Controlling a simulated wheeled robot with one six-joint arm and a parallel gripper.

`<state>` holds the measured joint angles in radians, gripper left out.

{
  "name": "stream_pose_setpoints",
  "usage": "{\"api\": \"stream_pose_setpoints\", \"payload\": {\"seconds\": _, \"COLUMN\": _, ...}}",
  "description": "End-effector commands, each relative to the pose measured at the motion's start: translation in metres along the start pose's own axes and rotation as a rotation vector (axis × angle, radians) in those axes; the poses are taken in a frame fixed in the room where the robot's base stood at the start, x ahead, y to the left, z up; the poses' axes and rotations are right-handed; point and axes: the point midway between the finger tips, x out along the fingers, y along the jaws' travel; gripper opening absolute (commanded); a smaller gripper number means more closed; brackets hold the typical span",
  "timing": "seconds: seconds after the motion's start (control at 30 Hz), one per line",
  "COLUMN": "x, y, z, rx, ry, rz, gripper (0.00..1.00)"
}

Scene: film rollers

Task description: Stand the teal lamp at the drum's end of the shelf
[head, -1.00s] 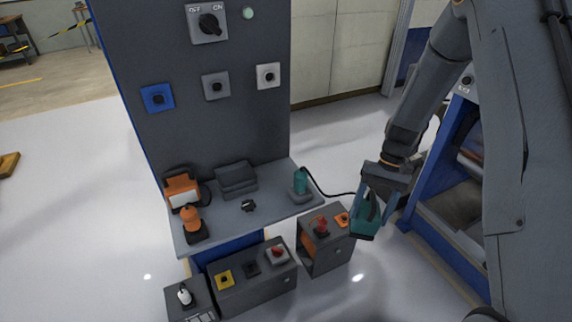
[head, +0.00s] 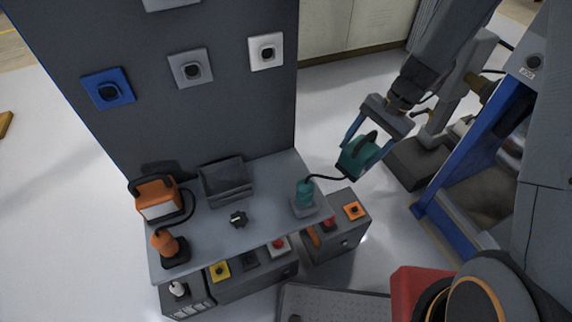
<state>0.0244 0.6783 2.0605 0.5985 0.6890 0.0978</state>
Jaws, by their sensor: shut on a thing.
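My gripper (head: 366,140) is shut on the teal lamp (head: 356,156). It holds the lamp in the air to the right of the grey shelf (head: 268,232), apart from it. The lamp has a dark handle on top and hangs tilted. A dark cord runs from it to a teal plug (head: 304,192) standing in a grey socket block at the shelf's right end. An orange lamp (head: 156,200) stands at the shelf's left end, corded to an orange plug (head: 165,243) in front of it. I cannot identify the drum.
A dark panel (head: 200,120) with coloured sockets rises behind. Button boxes (head: 342,238) stand below the shelf. A blue-framed rack (head: 470,170) stands at right.

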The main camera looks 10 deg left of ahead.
Motion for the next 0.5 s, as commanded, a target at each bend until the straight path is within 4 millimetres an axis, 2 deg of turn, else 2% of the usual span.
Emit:
{"api": "stream_pose_setpoints", "payload": {"seconds": 0.03, "x": -0.003, "y": -0.006, "z": 0.015, "rx": 0.096, "ry": 0.018, "rz": -0.034, "gripper": 0.04}}
{"api": "stream_pose_setpoints", "payload": {"seconds": 0.2, "x": -0.011, "y": -0.014, "z": 0.050, "rx": 0.430, "ry": 0.065, "rz": -0.138, "gripper": 0.04}}
{"api": "stream_pose_setpoints", "payload": {"seconds": 0.33, "x": -0.015, "y": -0.012, "z": 0.066, "rx": 0.601, "ry": 0.083, "rz": -0.187, "gripper": 0.04}}
{"api": "stream_pose_setpoints", "payload": {"seconds": 0.5, "x": -0.015, "y": -0.015, "z": 0.075, "rx": 0.694, "ry": 0.091, "rz": -0.212, "gripper": 0.04}}
